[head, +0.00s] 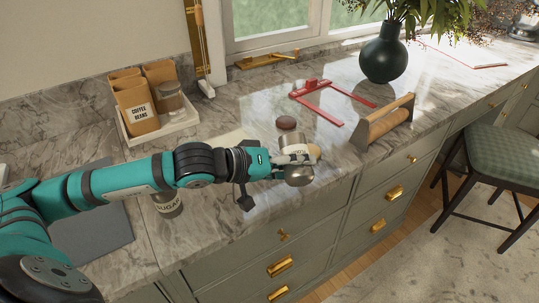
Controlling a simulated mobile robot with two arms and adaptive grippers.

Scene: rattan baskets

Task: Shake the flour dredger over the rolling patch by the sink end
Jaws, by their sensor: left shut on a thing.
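My left gripper (296,158) reaches in from the left and is shut on a metal canister, the flour dredger (298,175). It holds the dredger near the counter's front edge; the label is partly hidden by the fingers and too small to read surely. A pale flat patch (232,138) lies on the marble behind my wrist, partly covered by the arm. I cannot tell whether it is the rolling patch. No sink is in view. My right gripper is not in view.
A sugar jar (168,204) stands below my forearm, beside a grey mat (95,235). A white tray (187,123) holds coffee bags. A round brown-topped item (286,123), red frame (322,100), wooden-handled holder (384,122) and dark vase (384,55) stand further right.

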